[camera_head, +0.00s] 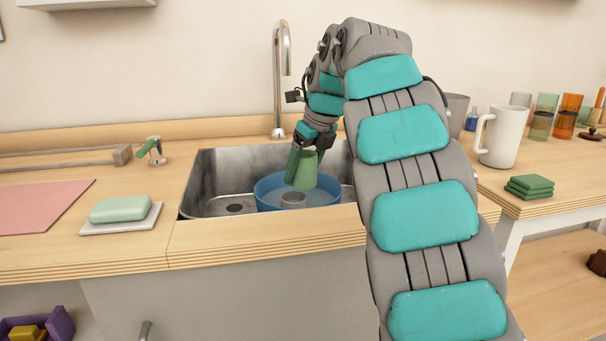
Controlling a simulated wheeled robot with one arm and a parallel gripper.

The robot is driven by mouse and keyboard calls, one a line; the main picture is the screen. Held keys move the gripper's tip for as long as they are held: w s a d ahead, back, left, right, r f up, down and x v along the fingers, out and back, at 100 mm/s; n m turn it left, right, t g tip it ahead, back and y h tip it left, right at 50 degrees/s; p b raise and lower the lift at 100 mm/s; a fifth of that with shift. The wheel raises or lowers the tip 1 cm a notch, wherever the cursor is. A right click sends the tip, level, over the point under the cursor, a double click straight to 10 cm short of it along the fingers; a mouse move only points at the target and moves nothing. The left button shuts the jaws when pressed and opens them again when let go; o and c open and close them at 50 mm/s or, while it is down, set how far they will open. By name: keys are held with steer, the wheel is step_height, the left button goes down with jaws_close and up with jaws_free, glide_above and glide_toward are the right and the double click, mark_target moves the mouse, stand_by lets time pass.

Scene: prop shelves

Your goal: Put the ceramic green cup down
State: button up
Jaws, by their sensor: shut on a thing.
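The green cup (306,170) is in the sink, at or just above the blue basin (265,195). It looks upside down, with its narrower end up. My gripper (298,164) reaches down over the sink and is shut on the green cup at its left side. My arm covers the right part of the sink. I cannot tell whether the cup touches the basin's bottom.
The metal sink (225,165) has a tall faucet (279,80) behind. Left are soap (119,208) and a pink mat (40,205). Right are a white mug (502,135), green cloths (530,186) and glasses (544,116).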

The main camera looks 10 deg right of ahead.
steer(key=shift+f, duration=0.55)
steer(key=shift+f+b, duration=0.4)
steer(key=shift+f, duration=0.25)
steer(key=o, duration=1.4)
